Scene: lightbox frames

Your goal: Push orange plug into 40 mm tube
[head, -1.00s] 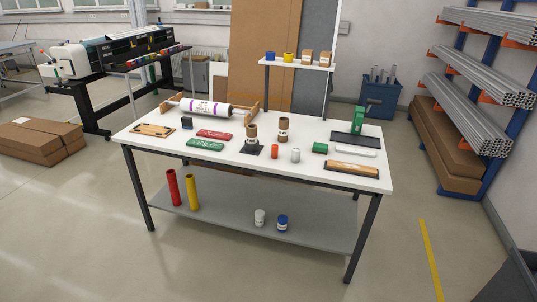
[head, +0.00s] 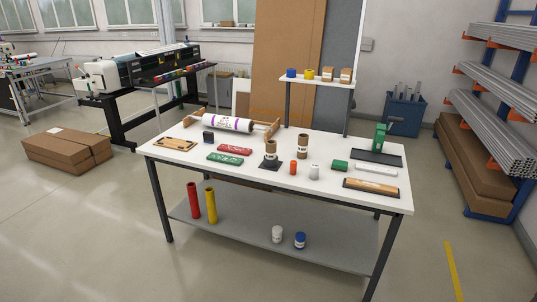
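An orange plug (head: 293,167), a small cylinder, stands on the white worktable (head: 220,172) near its front middle. A brown cardboard tube (head: 270,149) with a pale label stands upright on a dark square base, left of the plug and a little behind it. A second brown tube (head: 302,146) stands upright behind the plug. The labels are too small to read, so I cannot tell which tube is 40 mm. The plug is apart from both tubes. Neither of my grippers is in view.
A white cylinder (head: 314,172) and a green one (head: 339,166) stand or lie right of the plug. Red (head: 235,149) and green (head: 225,158) flat tools lie left. A wrapped roll (head: 226,123) rests behind. A shelf (head: 318,83) with plugs stands at the back. Floor in front is clear.

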